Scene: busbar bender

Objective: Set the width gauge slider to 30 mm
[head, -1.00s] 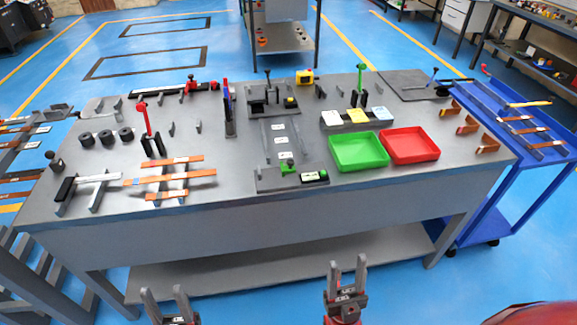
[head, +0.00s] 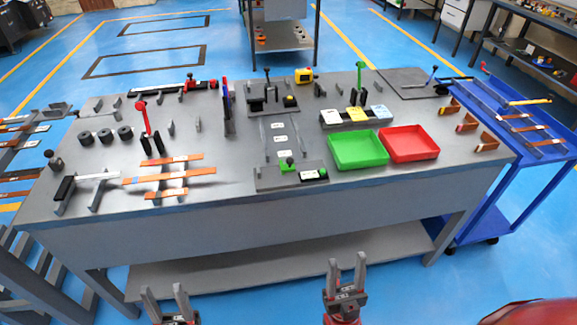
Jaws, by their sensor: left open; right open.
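Which fixture is the width gauge is not certain at this size. A black rail with a red slider block (head: 188,85) lies along the back left of the grey table. A pale scale bar with a black handle (head: 65,187) rests on supports at the front left. A plate with a green knob (head: 289,163) and a small white label stands at the front middle. No scale marks or numbers can be read. My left gripper (head: 165,293) is open and empty, low in front of the table. My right gripper (head: 347,265) is open and empty, also in front of it.
The grey table (head: 225,190) holds copper bars (head: 170,178), black rings (head: 105,136), a green tray (head: 357,150) and a red tray (head: 408,144). A blue cart (head: 500,185) stands at the right. A lower shelf runs beneath the tabletop.

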